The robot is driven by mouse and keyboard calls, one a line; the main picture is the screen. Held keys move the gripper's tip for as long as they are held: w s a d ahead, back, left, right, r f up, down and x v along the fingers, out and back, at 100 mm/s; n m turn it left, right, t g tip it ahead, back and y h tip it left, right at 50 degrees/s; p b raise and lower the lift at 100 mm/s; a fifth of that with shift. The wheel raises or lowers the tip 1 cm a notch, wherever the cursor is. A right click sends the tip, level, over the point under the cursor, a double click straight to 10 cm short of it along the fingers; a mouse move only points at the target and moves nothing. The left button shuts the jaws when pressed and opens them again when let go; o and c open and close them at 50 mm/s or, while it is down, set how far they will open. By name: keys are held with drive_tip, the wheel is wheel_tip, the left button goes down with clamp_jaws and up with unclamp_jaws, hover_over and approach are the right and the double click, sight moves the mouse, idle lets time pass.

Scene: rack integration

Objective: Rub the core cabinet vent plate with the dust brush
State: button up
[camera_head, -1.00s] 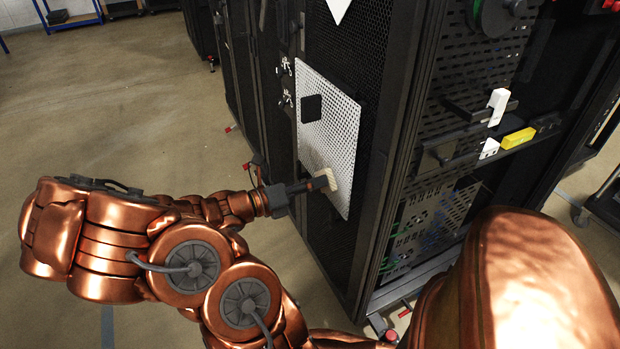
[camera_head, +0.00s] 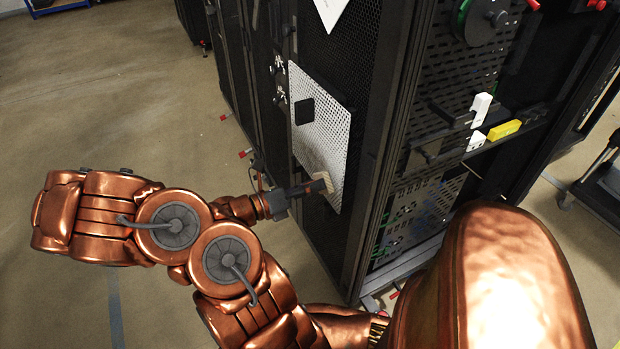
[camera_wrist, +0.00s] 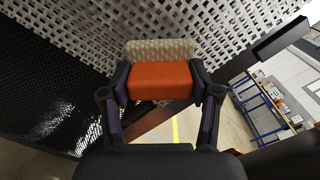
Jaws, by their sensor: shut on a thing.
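The vent plate (camera_head: 325,120) is a light perforated panel on the side of the black cabinet (camera_head: 345,50), with a small black square on it. It also fills the top of the wrist view (camera_wrist: 95,35). My gripper (camera_head: 310,188) is at the plate's lower part. In the wrist view my gripper (camera_wrist: 160,90) is shut on the dust brush, which has an orange body (camera_wrist: 158,82) and pale bristles (camera_wrist: 160,52). The bristles (camera_head: 323,180) point at the plate's lower edge area and appear at or very near its surface; exact contact cannot be told.
Black latches (camera_head: 279,95) sit on the cabinet left of the plate. A yellow block (camera_head: 504,130) and white pieces (camera_head: 480,110) sit on a shelf at the right. A dark cart (camera_head: 600,185) stands far right. Open floor (camera_head: 130,110) lies left.

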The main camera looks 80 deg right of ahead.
drive_tip(key=shift+s+a+r+p, duration=0.1)
drive_tip(key=shift+a+r+p, duration=0.1)
drive_tip(key=shift+p, duration=0.35)
drive_tip(key=shift+s+a+p, duration=0.25)
drive_tip(key=shift+p, duration=0.6)
drive_tip(key=shift+f, duration=0.15)
